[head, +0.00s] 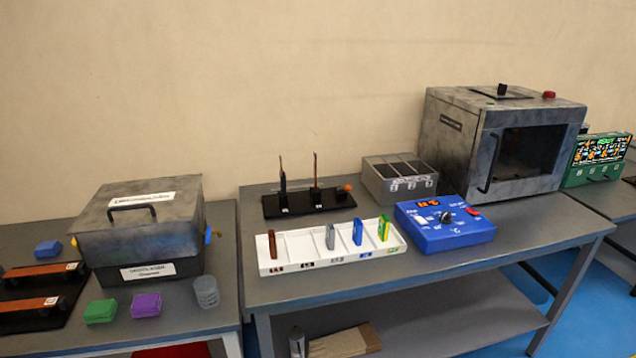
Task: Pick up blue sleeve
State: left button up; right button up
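A blue sleeve (357,233) stands upright in a compartment of the white divided tray (292,264) on the middle table. A grey sleeve (330,237) stands to its left, and a green-and-yellow sleeve (383,228) stands to its right in the end compartment. A brown sleeve (273,244) stands at the tray's left end. Small labels run along the tray's front. Neither of my grippers shows in the head view.
Behind the tray is a black stand (306,203) with upright rods. A blue control box (443,224) sits close to its right, with a grey oven (492,148) and a grey bin (398,181) behind. A grey box (140,232) is on the left table.

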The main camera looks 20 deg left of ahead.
aim_at(358, 232)
jog(key=i+j+z, duration=0.2)
jog(key=i+z, duration=0.15)
jog(key=i+j+z, duration=0.35)
jog(key=i, duration=0.05)
